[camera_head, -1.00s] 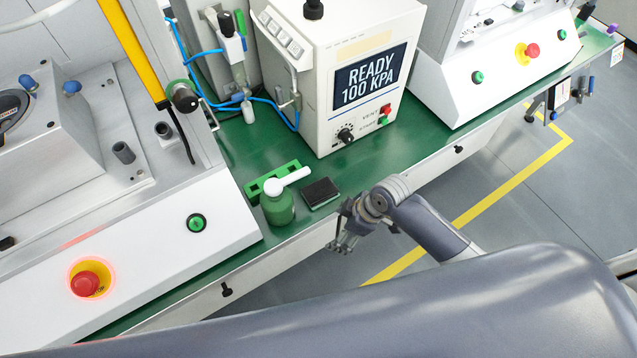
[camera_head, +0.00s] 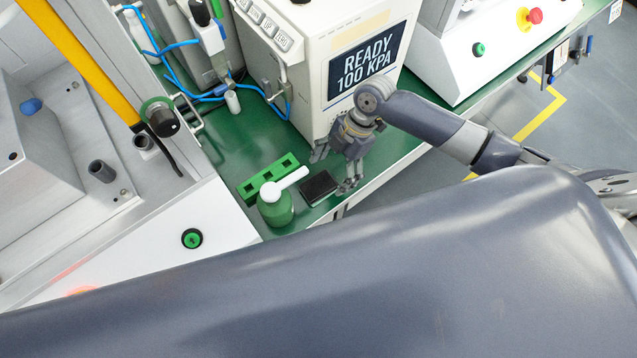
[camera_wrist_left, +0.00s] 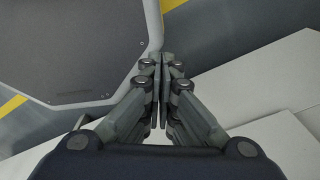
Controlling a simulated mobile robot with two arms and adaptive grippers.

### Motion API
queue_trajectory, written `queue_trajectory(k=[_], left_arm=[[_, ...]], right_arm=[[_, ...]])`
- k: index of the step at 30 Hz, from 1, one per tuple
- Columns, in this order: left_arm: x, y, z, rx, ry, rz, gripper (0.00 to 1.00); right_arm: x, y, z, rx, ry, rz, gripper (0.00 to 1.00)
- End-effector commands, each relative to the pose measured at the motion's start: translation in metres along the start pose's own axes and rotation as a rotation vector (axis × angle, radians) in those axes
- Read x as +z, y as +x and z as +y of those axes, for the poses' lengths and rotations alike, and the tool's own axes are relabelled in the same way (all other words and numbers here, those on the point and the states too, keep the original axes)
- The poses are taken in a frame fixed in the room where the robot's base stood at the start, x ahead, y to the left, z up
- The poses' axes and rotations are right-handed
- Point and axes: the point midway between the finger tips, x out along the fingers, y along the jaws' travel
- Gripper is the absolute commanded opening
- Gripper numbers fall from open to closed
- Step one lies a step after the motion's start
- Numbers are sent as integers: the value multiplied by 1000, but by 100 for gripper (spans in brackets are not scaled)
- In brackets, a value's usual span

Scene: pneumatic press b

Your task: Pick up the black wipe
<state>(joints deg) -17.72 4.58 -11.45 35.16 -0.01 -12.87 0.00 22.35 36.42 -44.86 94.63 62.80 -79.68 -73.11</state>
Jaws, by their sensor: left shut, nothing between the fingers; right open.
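The black wipe (camera_head: 318,188) is a small dark square pad lying flat on the green bench top (camera_head: 222,143), just right of a green bottle (camera_head: 277,208) with a white top. My right gripper (camera_head: 333,170) is open above the bench. Its fingers point down around the wipe's far and right sides; I cannot tell whether they touch it. My left gripper (camera_wrist_left: 159,92) shows only in the left wrist view, shut and empty, above grey floor and pale panels.
A green block with holes (camera_head: 266,179) stands behind the bottle. The white READY 100 KPA unit (camera_head: 312,75) rises behind my right gripper. A white machine panel with a green button (camera_head: 192,238) is at left. Blue hoses (camera_head: 203,96) run along the back.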

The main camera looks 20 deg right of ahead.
Motion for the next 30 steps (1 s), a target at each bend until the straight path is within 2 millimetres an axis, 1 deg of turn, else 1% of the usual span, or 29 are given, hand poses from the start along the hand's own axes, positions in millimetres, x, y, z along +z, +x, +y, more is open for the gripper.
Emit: queue_trajectory(k=[1,3,6,8,13,16,20,25,26,27,29,30], left_arm=[[7,-1,1,1,0,-10,0],[13,-2,2,2,0,-17,0],[12,-5,2,2,0,-15,0],[5,-8,1,1,0,-7,0],[-23,-14,-3,-3,0,35,0],[-30,-15,-4,-4,0,47,0],[-27,-15,-4,-4,0,40,0],[-14,-15,-2,-2,0,21,0],[-12,-15,-2,-2,0,18,0],[-10,-15,-1,-1,0,14,0],[-7,-15,-1,-1,0,11,0],[-6,-15,-1,-1,0,9,0]], right_arm=[[0,4,0,0,2,0,78],[0,8,1,2,2,0,78],[-1,14,2,1,1,1,78],[-1,21,4,0,2,0,78],[0,44,8,0,3,0,78],[0,55,8,1,3,0,78],[1,60,8,2,2,-2,78],[2,60,8,3,2,-2,78],[2,60,8,3,1,-2,72],[2,60,8,3,2,-2,62],[2,60,8,3,2,-2,49],[2,60,8,3,2,-2,40]])
